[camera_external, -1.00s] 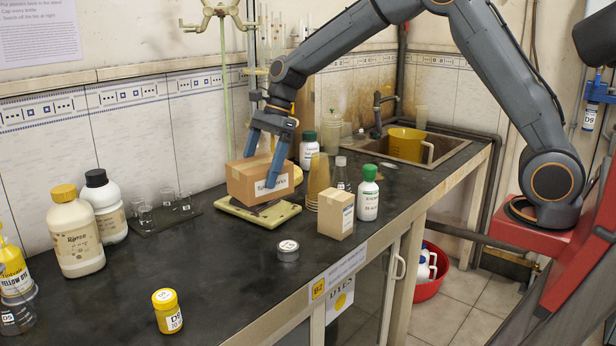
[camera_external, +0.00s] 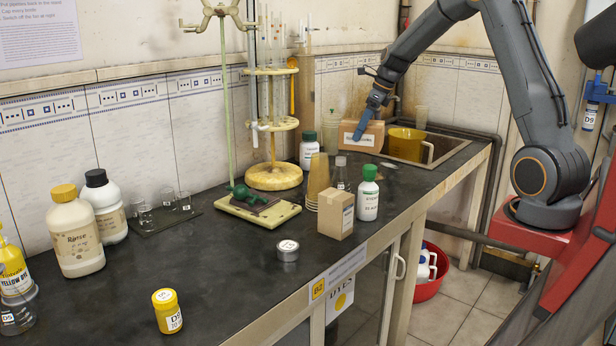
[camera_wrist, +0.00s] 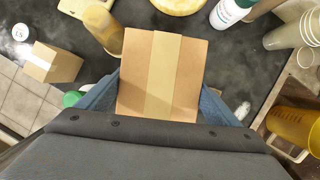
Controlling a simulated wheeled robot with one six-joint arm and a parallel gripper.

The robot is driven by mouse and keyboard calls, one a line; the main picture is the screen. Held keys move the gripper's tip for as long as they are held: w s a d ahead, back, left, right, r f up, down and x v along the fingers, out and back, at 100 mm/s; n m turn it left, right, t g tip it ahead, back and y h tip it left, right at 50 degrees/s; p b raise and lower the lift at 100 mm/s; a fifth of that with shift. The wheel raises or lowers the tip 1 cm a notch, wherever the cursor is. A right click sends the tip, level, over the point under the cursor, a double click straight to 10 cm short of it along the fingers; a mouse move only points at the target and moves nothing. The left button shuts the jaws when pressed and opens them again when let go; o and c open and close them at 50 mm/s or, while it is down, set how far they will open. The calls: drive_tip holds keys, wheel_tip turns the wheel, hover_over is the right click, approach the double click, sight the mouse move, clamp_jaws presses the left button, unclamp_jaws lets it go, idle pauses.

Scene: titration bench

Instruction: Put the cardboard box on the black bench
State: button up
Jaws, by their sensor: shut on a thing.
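The cardboard box (camera_external: 361,134) is a brown carton with a tape strip and a white label. My gripper (camera_external: 371,112) is shut on it from above, with a blue finger on its near side in the external view. In the wrist view the box (camera_wrist: 163,75) sits between the two blue fingers, with black bench top around it. The black bench (camera_external: 231,268) runs along the wall. The box is over or on its far part, beside the sink; I cannot tell whether its underside touches the bench.
The sink (camera_external: 428,149) with a yellow jug (camera_external: 407,144) is just right of the box. Amber cups (camera_external: 318,172), a green-capped bottle (camera_external: 368,193), a white bottle (camera_external: 309,151) and a small carton (camera_external: 336,213) stand nearer. The bench's front middle is mostly clear.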

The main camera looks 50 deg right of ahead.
drive_tip(key=d+f+m+h+b, duration=0.15)
drive_tip(key=d+f+m, duration=0.25)
drive_tip(key=d, duration=0.8)
drive_tip(key=shift+m+t, duration=0.3)
drive_tip(key=shift+w+a+f+p, duration=0.15)
drive_tip(key=shift+f+p, duration=0.3)
drive_tip(key=shift+f, duration=2.95)
drive_tip(key=shift+s+a+f+p, duration=0.1)
drive_tip(key=shift+f+p, duration=0.3)
drive_tip(key=shift+f, duration=2.95)
drive_tip(key=shift+f, duration=0.1)
drive_tip(key=o, duration=1.1)
drive_tip(key=shift+r, duration=0.4)
drive_tip(key=b+v, duration=0.2)
drive_tip(key=v, duration=0.9)
drive_tip(key=shift+a+r+b, duration=0.15)
drive_tip(key=shift+r+b, duration=0.05)
drive_tip(key=shift+b, duration=0.15)
drive_tip(key=shift+a, duration=0.1)
